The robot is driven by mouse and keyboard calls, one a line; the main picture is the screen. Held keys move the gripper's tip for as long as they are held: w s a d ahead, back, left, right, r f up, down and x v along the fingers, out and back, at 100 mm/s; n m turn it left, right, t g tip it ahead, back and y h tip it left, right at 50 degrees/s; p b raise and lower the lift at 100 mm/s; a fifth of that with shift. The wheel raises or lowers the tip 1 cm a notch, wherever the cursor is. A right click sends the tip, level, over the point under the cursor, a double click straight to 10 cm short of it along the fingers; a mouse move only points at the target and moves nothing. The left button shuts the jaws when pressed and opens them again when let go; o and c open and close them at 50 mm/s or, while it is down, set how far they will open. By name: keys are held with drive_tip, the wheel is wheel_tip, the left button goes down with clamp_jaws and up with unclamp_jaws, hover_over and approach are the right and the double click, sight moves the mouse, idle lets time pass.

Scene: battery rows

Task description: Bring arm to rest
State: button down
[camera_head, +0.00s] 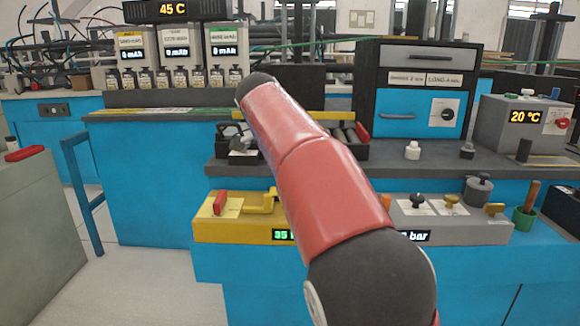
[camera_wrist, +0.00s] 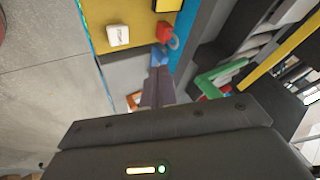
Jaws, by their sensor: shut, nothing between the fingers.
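My red arm (camera_head: 330,180) rises from the bottom of the head view and leans up to the left, across the middle of the bench. My gripper (camera_wrist: 159,64) shows in the wrist view with its two narrow fingers together and nothing between them. It hangs over the edge area of a yellow panel (camera_wrist: 143,14), beside a red piece (camera_wrist: 164,31). Whether it touches anything there cannot be told. In the head view I cannot make out my gripper clearly behind the arm.
A yellow panel (camera_head: 208,229) with a red lever (camera_head: 220,202) sits at the front left of the blue bench (camera_head: 150,185). Open floor (camera_head: 145,285) lies at lower left.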

drive_tip(key=s+d+f+n+g+y, duration=0.1)
drive_tip(key=s+d+f+n, duration=0.15)
drive_tip(key=s+d, duration=0.4)
drive_tip(key=s+d+f+n+y, duration=0.1)
drive_tip(key=s+d+n+y, duration=0.1)
drive_tip(key=s+d+n, duration=0.4)
drive_tip(key=s+f+n, duration=0.3)
drive_tip(key=s+f, duration=0.4)
drive_tip(key=s, duration=0.4)
drive_tip(key=s+d+f+n, duration=0.1)
drive_tip(key=s+f+n, duration=0.2)
drive_tip(key=s+f, duration=0.4)
drive_tip(key=s, duration=0.4)
drive_tip(key=shift+f+y, duration=0.4)
